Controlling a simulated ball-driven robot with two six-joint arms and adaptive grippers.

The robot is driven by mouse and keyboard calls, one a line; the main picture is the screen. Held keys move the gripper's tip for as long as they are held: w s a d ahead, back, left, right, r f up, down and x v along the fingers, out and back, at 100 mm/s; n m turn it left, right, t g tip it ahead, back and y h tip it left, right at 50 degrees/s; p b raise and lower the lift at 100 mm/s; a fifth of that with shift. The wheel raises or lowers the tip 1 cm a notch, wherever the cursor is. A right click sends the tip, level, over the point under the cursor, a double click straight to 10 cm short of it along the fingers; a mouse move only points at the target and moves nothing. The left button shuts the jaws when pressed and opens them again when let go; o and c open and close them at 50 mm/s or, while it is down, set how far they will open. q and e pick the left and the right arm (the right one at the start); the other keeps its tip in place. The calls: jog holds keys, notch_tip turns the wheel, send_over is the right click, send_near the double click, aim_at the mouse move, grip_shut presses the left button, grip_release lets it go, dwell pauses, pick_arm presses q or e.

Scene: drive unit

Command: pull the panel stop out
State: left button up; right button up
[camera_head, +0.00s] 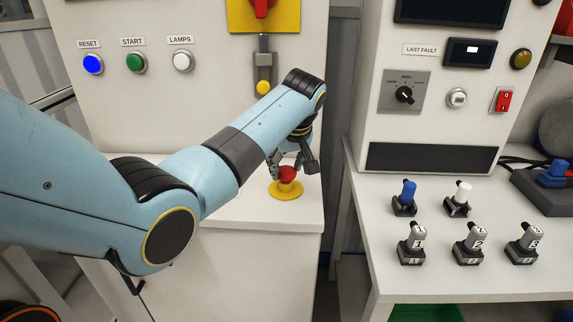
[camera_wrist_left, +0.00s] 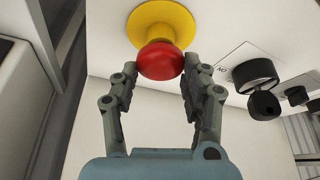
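The panel stop is a red mushroom button (camera_head: 288,174) on a round yellow base (camera_head: 286,190), on the white ledge of the left cabinet. My left gripper (camera_head: 293,165) is right above it, pointing down. In the left wrist view the red button (camera_wrist_left: 160,62) lies just beyond and between the fingertips of my left gripper (camera_wrist_left: 160,80). The fingers stand apart on either side of the button, the right fingertip close to its edge; I cannot tell whether they touch it. The yellow base (camera_wrist_left: 160,18) shows behind it. My right gripper is not in view.
The left cabinet carries blue reset (camera_head: 93,65), green start (camera_head: 136,62) and white lamps (camera_head: 183,61) buttons, and a yellow-knobbed latch (camera_head: 264,87). A black knob (camera_wrist_left: 256,76) is beside the right finger. The right bench (camera_head: 340,290) holds several small switches.

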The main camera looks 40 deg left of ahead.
pick_arm(q)
jog(key=o, duration=0.4)
jog(key=v, duration=1.2)
jog(key=shift+w+a, duration=0.1)
